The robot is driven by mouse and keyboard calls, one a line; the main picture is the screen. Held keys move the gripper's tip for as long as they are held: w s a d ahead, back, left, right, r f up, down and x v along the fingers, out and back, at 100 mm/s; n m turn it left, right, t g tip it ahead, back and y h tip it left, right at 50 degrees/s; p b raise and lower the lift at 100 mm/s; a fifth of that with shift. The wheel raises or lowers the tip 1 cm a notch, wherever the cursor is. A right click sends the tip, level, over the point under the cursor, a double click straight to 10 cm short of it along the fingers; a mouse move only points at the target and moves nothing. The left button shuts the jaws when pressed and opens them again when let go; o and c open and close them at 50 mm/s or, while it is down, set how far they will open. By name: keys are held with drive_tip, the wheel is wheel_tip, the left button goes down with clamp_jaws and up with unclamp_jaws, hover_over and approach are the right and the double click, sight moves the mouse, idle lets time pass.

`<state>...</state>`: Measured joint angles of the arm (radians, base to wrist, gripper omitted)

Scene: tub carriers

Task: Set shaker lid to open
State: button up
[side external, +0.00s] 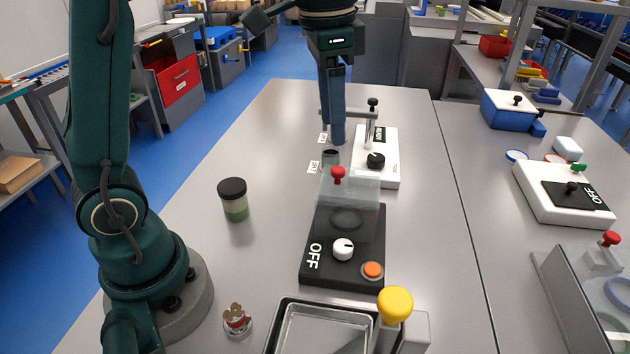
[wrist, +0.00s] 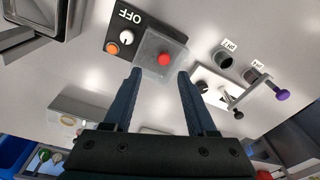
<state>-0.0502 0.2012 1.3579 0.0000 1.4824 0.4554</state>
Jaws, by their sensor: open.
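The shaker is a black base (side external: 315,275) marked OFF, with a white knob (side external: 343,249) and an orange button (side external: 372,270). Its clear lid (side external: 362,208) has a red knob (side external: 338,174) on top and appears lowered over the back part of the base. A dark ring shows through it. In the wrist view the red knob (wrist: 164,59) lies ahead of and between my fingertips, with the clear lid (wrist: 150,45) around it. My gripper (side external: 332,138) is open and empty, behind and above the lid, pointing down; it also shows in the wrist view (wrist: 159,74).
Behind the shaker stands a white device (side external: 391,165) with a black knob and a lever post, close to my fingers. A dark cup (side external: 330,157) stands by the labels. A black-capped jar (side external: 233,200) stands left; a metal tray (side external: 283,325) is in front. Table between jar and shaker is clear.

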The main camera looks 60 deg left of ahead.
sight(339, 169)
drive_tip(key=f, duration=0.1)
drive_tip(key=w+f, duration=0.1)
drive_tip(key=w+f+g, duration=0.1)
drive_tip(key=shift+a+f, duration=0.15)
drive_tip(key=shift+a, duration=0.1)
drive_tip(key=shift+f, duration=2.65)
clamp_jaws()
